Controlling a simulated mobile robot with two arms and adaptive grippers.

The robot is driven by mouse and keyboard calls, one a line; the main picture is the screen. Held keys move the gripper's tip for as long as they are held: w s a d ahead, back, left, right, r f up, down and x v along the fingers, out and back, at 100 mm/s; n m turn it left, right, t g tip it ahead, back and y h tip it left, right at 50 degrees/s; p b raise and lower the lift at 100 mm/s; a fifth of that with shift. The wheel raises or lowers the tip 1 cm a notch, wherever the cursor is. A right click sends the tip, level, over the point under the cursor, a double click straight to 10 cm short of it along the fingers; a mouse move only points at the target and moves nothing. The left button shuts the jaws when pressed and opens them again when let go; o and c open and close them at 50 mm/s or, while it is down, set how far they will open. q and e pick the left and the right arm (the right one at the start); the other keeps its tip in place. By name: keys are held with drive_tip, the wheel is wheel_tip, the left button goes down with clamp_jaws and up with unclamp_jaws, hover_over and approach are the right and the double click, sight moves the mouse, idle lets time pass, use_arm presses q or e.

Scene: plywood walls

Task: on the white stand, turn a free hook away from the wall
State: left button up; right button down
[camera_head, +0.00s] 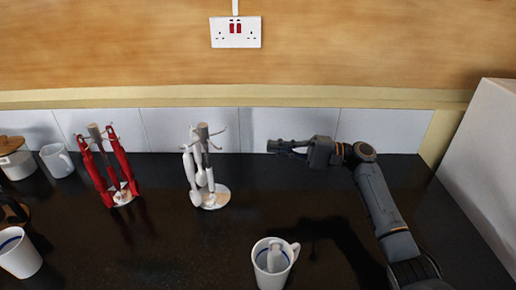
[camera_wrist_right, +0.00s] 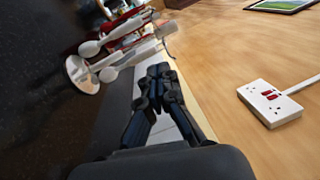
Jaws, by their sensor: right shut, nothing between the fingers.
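The white stand (camera_head: 213,201) stands upright on the dark counter near the back wall, left of centre. White utensils hang around its left and front sides. Thin hooks (camera_head: 218,129) stick out at the top right and look bare. In the right wrist view the white stand (camera_wrist_right: 82,76) is at the upper left, tilted by the camera angle. My right gripper (camera_head: 271,147) is shut and empty, to the right of the stand at about hook height and apart from it. Its closed fingers show in the wrist view (camera_wrist_right: 160,72). My left gripper is out of view.
A red stand (camera_head: 124,196) with red utensils is to the left. A white mug (camera_head: 266,266) stands at front centre, another (camera_head: 20,254) at front left, one (camera_head: 56,160) at the back left. A wall socket (camera_head: 235,32) is above. The counter between stand and right arm is clear.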

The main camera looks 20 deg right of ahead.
drive_tip(key=p, duration=0.3)
approach(204, 133)
drive_tip(key=w+f, duration=0.2)
use_arm(q)
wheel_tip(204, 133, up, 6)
drive_tip(key=p, duration=0.2)
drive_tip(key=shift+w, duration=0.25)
use_arm(e)
drive_tip(key=shift+s+a+r, duration=0.1)
drive_tip(key=shift+s+a, duration=0.1)
drive_tip(key=shift+a, duration=0.45)
drive_tip(key=shift+s+a+r, duration=0.1)
drive_tip(key=shift+s+a, duration=0.15)
drive_tip(key=shift+a, duration=0.4)
drive_tip(key=shift+s+a, duration=0.2)
drive_tip(key=shift+a, duration=0.4)
